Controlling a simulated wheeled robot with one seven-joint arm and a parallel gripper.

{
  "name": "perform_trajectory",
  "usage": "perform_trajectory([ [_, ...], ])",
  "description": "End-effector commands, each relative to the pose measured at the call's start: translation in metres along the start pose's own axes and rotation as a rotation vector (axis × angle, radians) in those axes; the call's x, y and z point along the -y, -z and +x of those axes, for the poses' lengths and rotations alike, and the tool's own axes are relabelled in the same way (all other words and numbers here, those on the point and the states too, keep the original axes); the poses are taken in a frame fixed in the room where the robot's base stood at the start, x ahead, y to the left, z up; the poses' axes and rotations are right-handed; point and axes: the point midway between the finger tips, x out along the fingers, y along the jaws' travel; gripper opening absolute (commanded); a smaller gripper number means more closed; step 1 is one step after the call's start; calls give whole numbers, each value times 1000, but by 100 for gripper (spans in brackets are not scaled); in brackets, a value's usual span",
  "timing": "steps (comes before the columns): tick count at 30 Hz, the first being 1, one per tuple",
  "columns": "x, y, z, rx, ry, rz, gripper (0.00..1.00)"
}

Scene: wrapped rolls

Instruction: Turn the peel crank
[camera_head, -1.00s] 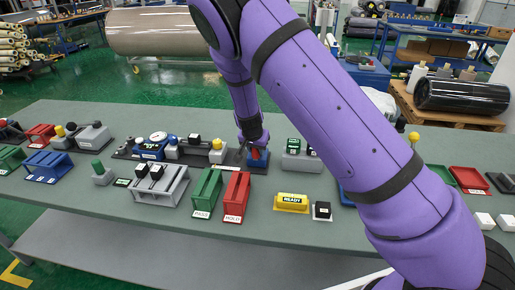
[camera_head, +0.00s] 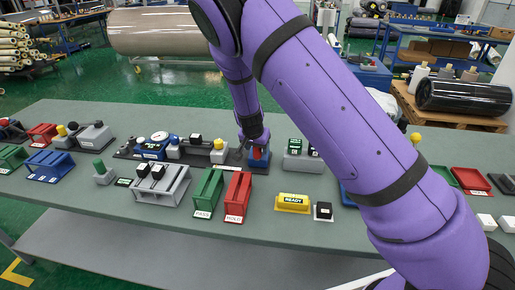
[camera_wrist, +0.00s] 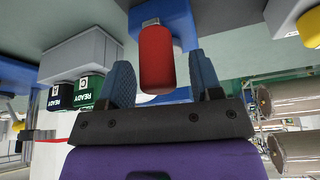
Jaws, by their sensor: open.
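The peel crank shows as a red grip on a blue block (camera_head: 258,167) near the back middle of the bench. My gripper (camera_wrist: 160,70) is open around the red grip, with a visible gap on each side. In the head view my wrist reaches down right at the crank, and my fingers are hard to make out there.
A grey block with green and black READY buttons (camera_wrist: 88,88) stands beside the crank. A dial station (camera_head: 152,148) stands left. The front bench strip is clear.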

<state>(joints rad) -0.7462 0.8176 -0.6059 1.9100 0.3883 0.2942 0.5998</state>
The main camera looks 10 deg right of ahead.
Motion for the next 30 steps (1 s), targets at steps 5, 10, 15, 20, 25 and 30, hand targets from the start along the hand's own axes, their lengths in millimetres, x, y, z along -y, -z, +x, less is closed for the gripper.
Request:
perform_trajectory([
  [5,2,0,-33,-2,4,-2,59],
  [10,2,0,-64,-2,5,-2,59],
  [15,1,0,-86,-2,4,-2,59],
  [20,0,0,-96,-1,2,0,59],
  [25,0,0,-97,-1,1,0,59],
  [30,0,0,-97,0,2,1,59],
])
